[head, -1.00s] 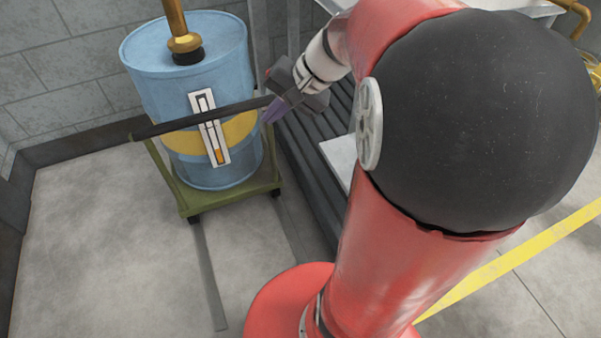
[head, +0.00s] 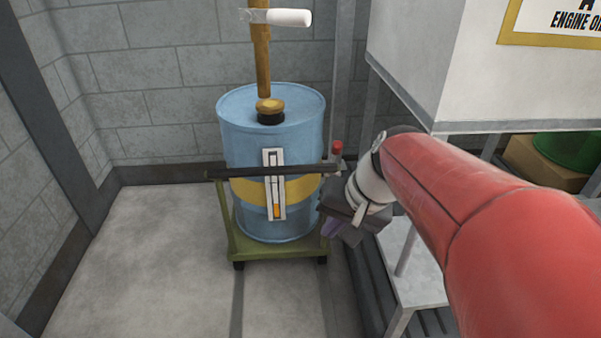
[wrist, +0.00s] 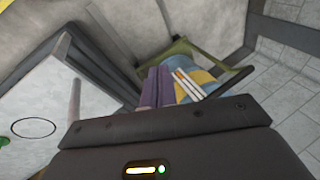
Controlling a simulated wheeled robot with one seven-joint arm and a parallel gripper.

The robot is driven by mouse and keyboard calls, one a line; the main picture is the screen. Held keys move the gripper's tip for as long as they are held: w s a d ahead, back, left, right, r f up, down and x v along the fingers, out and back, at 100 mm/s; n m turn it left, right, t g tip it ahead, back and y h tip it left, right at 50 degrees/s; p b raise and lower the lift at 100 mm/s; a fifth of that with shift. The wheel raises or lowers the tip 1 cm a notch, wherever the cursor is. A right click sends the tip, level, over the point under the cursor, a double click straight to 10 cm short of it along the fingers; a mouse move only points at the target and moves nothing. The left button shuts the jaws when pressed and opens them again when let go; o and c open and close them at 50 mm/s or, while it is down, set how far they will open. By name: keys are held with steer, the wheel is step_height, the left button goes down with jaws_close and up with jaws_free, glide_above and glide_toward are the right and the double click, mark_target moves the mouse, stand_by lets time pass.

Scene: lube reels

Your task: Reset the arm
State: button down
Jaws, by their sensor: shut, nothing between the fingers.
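My arm is the red one at the right of the head view. My gripper (head: 332,227) hangs just right of the blue drum in that view, its purple fingers pointing down and left. In the wrist view the purple fingers (wrist: 155,88) are together with nothing held between them. The blue drum (head: 240,140), with a yellow band and a white level gauge (head: 275,185), shows behind them there. I cannot tell whether the gripper touches the drum's cart.
The drum stands on a green wheeled cart (head: 283,252) with a black bar (head: 240,172) across its front. A brass pump tube (head: 262,60) rises from the drum. An engine oil cabinet (head: 455,70) and a pale low table (head: 425,285) are at right. Floor at left is clear.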

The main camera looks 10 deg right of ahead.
steer(key=s+n+t+h, duration=0.2)
steer(key=s+n+h, duration=0.1)
steer(key=s, duration=0.5)
steer(key=shift+a+r+n, duration=0.15)
steer(key=shift+a+n, duration=0.15)
steer(key=shift+n, duration=0.5)
